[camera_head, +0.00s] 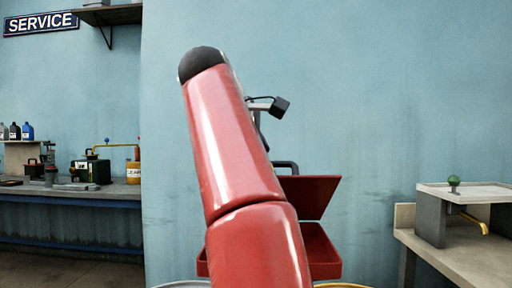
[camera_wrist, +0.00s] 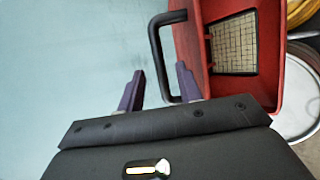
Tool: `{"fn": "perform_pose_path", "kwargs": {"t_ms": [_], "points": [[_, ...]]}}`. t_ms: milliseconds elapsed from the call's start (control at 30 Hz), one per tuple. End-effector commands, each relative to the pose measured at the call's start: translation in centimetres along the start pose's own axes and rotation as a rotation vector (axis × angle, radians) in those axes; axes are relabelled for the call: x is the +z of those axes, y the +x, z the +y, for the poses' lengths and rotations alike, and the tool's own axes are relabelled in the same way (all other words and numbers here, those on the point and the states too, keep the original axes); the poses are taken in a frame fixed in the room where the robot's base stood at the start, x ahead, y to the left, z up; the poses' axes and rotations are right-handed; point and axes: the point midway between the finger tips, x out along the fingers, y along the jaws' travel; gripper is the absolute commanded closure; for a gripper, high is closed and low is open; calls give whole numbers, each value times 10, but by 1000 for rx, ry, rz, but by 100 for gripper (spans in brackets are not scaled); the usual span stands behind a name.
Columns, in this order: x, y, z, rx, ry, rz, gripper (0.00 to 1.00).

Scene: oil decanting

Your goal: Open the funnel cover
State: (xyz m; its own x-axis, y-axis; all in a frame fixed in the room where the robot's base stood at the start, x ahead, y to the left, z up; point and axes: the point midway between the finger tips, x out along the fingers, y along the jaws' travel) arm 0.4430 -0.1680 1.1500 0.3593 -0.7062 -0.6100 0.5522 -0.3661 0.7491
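The red funnel (camera_head: 322,262) is a box-like hopper partly hidden behind my red arm in the head view. Its red cover (camera_head: 312,192) stands raised and tilted above the box. The wrist view shows the funnel's open inside (camera_wrist: 268,75) with a mesh grate, and the cover (camera_wrist: 190,45) at a steep angle beside it. A black loop handle (camera_wrist: 156,48) is on the cover's outer side; it also shows in the head view (camera_head: 287,166). My gripper (camera_wrist: 160,68) is open, with its purple fingers on either side of the handle bar. Contact is not visible.
Drum tops show under the funnel, one pale (camera_wrist: 298,100) and one yellow (camera_wrist: 302,10). A blue wall stands behind. A bench with bottles and cans (camera_head: 100,195) is at left, and a table with a tray stand (camera_head: 465,190) at right.

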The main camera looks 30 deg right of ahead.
Motion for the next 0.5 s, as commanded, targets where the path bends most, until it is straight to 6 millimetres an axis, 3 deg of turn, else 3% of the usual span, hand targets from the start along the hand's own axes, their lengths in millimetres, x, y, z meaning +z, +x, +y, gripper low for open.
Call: {"fn": "perform_pose_path", "kwargs": {"t_ms": [200,500], "points": [[0,-22,1,1,2,1,65],[-1,-34,-1,0,-1,2,65]]}}
